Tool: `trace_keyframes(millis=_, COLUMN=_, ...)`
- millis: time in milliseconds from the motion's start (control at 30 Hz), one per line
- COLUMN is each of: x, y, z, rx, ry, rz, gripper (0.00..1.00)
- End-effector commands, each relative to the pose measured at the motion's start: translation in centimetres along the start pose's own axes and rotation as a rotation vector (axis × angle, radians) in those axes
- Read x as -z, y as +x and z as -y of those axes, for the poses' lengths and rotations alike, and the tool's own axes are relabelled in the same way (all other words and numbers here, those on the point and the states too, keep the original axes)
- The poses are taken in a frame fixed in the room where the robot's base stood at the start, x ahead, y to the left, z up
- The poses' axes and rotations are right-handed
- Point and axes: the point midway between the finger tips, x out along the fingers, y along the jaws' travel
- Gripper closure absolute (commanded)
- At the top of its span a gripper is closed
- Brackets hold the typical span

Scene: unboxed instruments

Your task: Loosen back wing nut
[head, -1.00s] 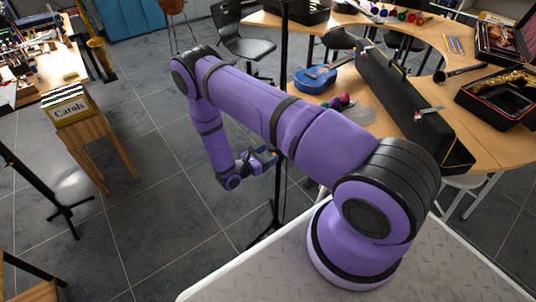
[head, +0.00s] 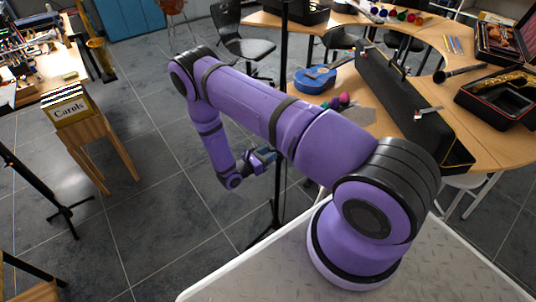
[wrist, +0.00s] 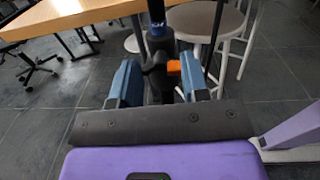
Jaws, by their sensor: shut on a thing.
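A black stand pole with a dark clamp collar (wrist: 160,42) rises in front of my gripper in the wrist view. My gripper (wrist: 160,68) has a blue finger on each side of a small dark wing nut (wrist: 155,70) at the collar, and is shut on it. The fingers partly hide the nut, and its exact shape is hard to make out. An orange part (wrist: 174,66) sits just right of it, inside the right finger. In the head view my gripper (head: 263,158) is at the upright pole (head: 281,105), with the nut too small to see.
A wooden stand with a "Carols" box (head: 68,112) is at left. The tiled floor (head: 165,210) between is mostly clear.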

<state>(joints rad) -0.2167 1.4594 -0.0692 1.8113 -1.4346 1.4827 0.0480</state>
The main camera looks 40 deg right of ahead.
Motion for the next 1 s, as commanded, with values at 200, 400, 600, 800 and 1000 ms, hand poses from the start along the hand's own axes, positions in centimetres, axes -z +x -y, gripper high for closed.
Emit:
trace_keyframes(millis=200, x=-0.02, y=-0.11, z=-0.11, rx=-0.004, ry=-0.145, rz=-0.004, gripper=0.82)
trace_keyframes(millis=400, x=-0.03, y=-0.12, z=-0.16, rx=-0.004, ry=-0.331, rz=-0.008, gripper=0.82)
trace_keyframes(millis=600, x=0.02, y=-0.11, z=-0.2, rx=-0.004, ry=-0.522, rz=-0.014, gripper=0.82)
trace_keyframes(millis=800, x=0.05, y=-0.09, z=-0.23, rx=-0.003, ry=-0.712, rz=-0.02, gripper=0.82)
trace_keyframes(millis=1000, x=0.09, y=-0.1, z=-0.25, rx=-0.002, ry=-0.902, rz=-0.026, gripper=0.82)
